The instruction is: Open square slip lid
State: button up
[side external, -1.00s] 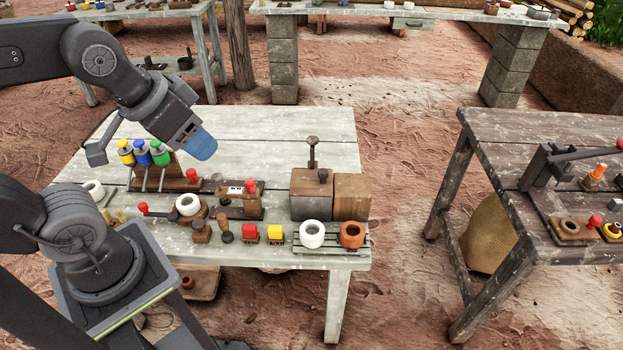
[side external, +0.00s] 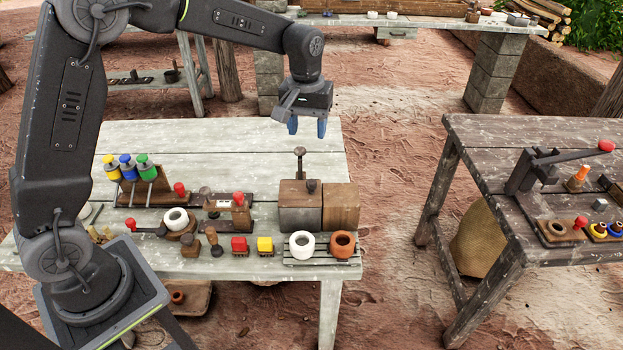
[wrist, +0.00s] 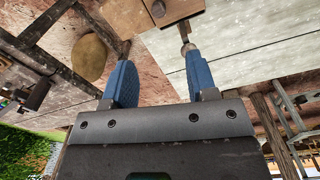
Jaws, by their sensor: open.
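The lid looks seated on the box. A lighter wooden block (side external: 341,207) stands against its right side. My gripper (side external: 307,128) is open and empty, fingers pointing down, above and behind the box.
An upright rod with a dark knob (side external: 299,151) rises just behind the box, close below my fingers. The table's back part is clear.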

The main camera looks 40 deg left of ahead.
aim_at(312, 181)
jog(key=f, duration=0.5)
jog(key=w+f, duration=0.1)
jog(key=f, duration=0.9)
jog(key=shift+w+f, duration=0.15)
jog(key=shift+f, duration=0.2)
grip_shut()
